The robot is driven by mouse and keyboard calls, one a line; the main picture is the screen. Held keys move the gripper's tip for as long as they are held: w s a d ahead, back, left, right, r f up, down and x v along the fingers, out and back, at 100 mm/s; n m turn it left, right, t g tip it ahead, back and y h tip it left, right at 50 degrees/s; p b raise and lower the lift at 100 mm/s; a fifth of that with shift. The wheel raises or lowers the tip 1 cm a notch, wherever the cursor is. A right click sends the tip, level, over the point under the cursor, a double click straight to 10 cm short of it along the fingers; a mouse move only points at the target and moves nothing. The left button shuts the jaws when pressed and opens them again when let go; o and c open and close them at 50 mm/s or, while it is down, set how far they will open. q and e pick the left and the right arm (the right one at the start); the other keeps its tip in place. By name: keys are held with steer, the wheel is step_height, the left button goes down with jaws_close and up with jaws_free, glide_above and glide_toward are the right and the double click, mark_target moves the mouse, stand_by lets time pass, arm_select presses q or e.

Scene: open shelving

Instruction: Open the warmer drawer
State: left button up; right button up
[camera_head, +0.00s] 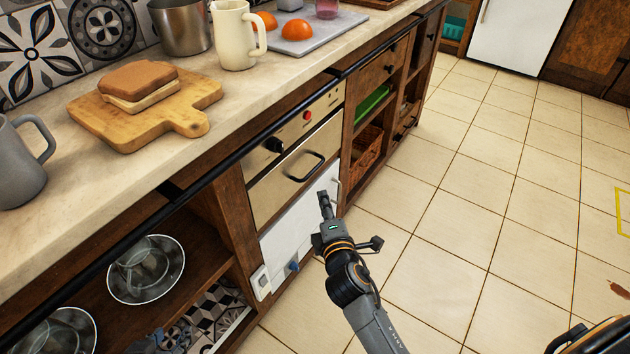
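The beige warmer unit is built in under the counter. Its drawer front (288,172) is shut flush and has a black bar handle (306,167). Above it is a control panel (300,125) with a black knob and a red button. My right gripper (326,203) is in front of the white panel, below and right of the handle in the picture. It appears empty and apart from the handle. Its fingers look close together from this angle, so the opening is unclear. A dark shape at the bottom left edge may be my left gripper (155,341); its fingers cannot be made out.
A white panel (300,226) lies below the warmer. A black rail (205,180) runs along the counter (190,150) edge. Glass bowls (147,268) sit in the open shelf at left. The tiled floor (470,220) at right is mostly clear.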

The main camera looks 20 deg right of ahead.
mark_target(315, 171)
steer(key=w+b, duration=0.1)
steer(key=w, duration=0.3)
steer(key=w+d+f+b, duration=0.1)
steer(key=w, duration=0.3)
steer(key=w+b, duration=0.1)
steer(key=w, duration=0.4)
steer(key=shift+d+f, duration=0.3)
steer(key=shift+d, duration=0.1)
arm_select(q)
steer(key=w+d+r+t+h, duration=0.1)
steer(key=w+d+r+t, duration=0.1)
steer(key=r, duration=0.4)
steer(key=w+d+r+t+h, duration=0.1)
steer(key=w+d+r+t, duration=0.1)
steer(key=w+r+t, duration=0.3)
steer(key=shift+w+r+m+t+h, duration=0.3)
steer(key=shift+r+t+h, duration=0.1)
steer(key=shift+r+t, duration=0.75)
arm_select(e)
steer(key=shift+w, duration=0.3)
jaws_close()
